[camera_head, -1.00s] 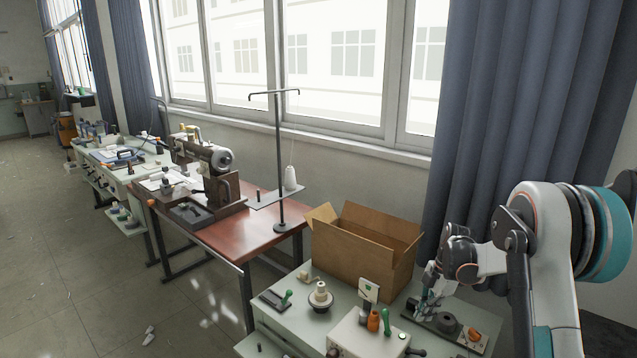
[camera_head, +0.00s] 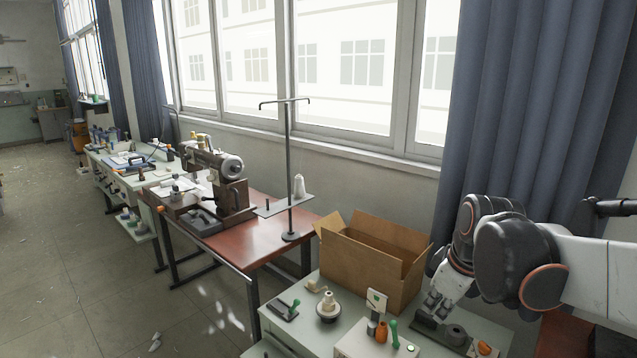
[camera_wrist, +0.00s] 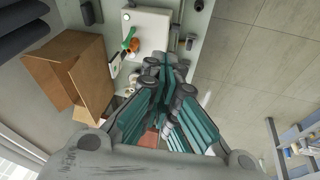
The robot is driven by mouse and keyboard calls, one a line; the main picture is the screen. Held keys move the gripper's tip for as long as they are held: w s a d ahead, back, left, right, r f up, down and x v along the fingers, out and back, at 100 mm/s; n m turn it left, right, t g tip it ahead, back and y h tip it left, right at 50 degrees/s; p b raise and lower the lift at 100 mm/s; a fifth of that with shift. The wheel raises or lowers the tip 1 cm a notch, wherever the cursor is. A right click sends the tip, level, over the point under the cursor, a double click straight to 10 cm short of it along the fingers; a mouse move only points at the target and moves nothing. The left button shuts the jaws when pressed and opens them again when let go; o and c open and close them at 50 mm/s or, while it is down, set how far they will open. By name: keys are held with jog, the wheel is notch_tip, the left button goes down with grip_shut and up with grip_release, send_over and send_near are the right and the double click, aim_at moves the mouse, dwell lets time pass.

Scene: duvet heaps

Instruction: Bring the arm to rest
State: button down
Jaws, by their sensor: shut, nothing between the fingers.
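My arm comes in from the right edge in the head view, with its dark joints in front of the blue-grey curtain. My gripper (camera_head: 437,300) hangs at the end of it, to the right of the open cardboard box and above the near table's far right part. In the wrist view my gripper (camera_wrist: 165,72) shows its teal-sided fingers drawn together, with nothing between them. The fingers lie over the view of the pale table below. I cannot tell the exact gap between fingertips and table.
The open cardboard box (camera_head: 372,262) stands close left of my gripper. The near table (camera_head: 330,335) holds a white box (camera_wrist: 147,38), a green-handled tool (camera_head: 394,333) and an orange piece (camera_head: 381,331). A sewing machine (camera_head: 216,172) stands on the brown table (camera_head: 250,238). Open floor (camera_head: 80,260) lies left.

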jog(key=s+a+m+t, duration=0.3)
jog(key=s+m, duration=0.5)
jog(key=s, duration=0.7)
jog(key=shift+s+f+h, duration=0.2)
jog(key=shift+f+h, duration=0.1)
